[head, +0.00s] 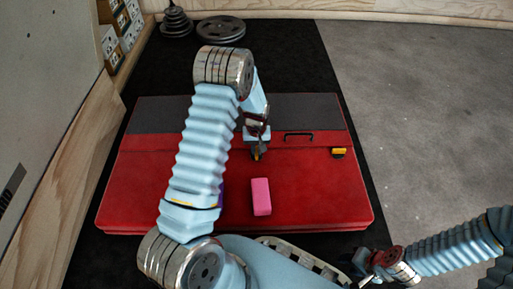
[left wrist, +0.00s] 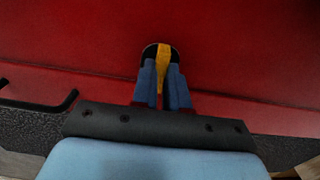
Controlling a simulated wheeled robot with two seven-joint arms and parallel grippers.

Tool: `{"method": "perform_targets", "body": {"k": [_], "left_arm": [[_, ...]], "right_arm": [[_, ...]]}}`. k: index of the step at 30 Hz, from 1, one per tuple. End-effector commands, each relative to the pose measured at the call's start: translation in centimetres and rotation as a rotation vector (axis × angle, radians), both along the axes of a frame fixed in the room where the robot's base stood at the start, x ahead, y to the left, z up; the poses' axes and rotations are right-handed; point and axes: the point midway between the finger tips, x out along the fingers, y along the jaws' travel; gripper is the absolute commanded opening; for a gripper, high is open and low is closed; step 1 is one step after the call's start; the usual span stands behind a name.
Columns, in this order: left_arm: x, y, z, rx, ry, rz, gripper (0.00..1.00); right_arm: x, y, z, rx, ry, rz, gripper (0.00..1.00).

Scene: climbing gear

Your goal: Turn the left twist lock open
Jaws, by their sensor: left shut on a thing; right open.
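The left twist lock, round and black with a yellow bar, sits on the seam of a wide red pad (head: 150,175). It shows in the left wrist view (left wrist: 163,53) between the blue fingertips, its yellow bar running in line with them. My left gripper (head: 257,153) is shut on this lock; its arm and fingers hide much of it in the head view. Another twist lock (head: 338,152), yellow and black, sits to the right, past a black handle (head: 299,135). My right gripper (head: 362,264) is open and empty, off the pad's front right corner.
A pink block (head: 261,197) lies on the red pad in front of the left gripper. A purple thing (head: 220,194) is mostly hidden behind my left arm. Weight plates (head: 221,29) lie at the back. Grey floor (head: 430,120) on the right is clear.

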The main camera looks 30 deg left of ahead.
Motion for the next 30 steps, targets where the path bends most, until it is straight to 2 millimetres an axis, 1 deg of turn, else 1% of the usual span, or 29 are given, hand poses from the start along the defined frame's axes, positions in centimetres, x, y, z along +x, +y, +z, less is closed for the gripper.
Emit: {"method": "perform_targets", "body": {"k": [6, 7, 9, 12, 20, 23, 26, 30], "left_arm": [[0.1, 0.0, 0.0, 0.000, -0.002, 0.003, 0.00], [0.1, 0.0, 0.0, 0.000, -0.002, 0.003, 0.15], [0.1, 0.0, 0.0, 0.000, -0.002, 0.002, 0.26], [0.0, 0.0, 0.0, 0.000, -0.001, 0.002, 0.39], [0.0, 0.0, 0.1, 0.000, -0.001, 0.001, 0.39], [0.1, 0.0, 0.8, 0.000, -0.001, 0.000, 0.39], [0.1, 0.0, 2.5, -0.001, -0.003, 0.000, 0.39], [0.1, 0.0, 6.0, 0.000, -0.004, 0.000, 0.39]], "right_arm": [[0.0, 0.0, 0.0, 0.000, 0.000, 0.000, 0.43], [0.0, 0.0, 0.0, 0.000, 0.000, 0.000, 0.43], [0.0, 0.0, 0.0, 0.000, 0.000, 0.000, 0.43], [0.0, 0.0, 0.0, 0.000, 0.000, 0.000, 0.43], [0.0, 0.0, 0.0, 0.000, 0.000, 0.000, 0.43], [0.0, 0.0, 0.3, 0.000, 0.000, 0.000, 0.43], [0.0, 0.0, 0.8, 0.000, 0.001, 0.000, 0.43], [-0.1, 0.0, 1.8, 0.000, 0.002, 0.002, 0.43]]}}
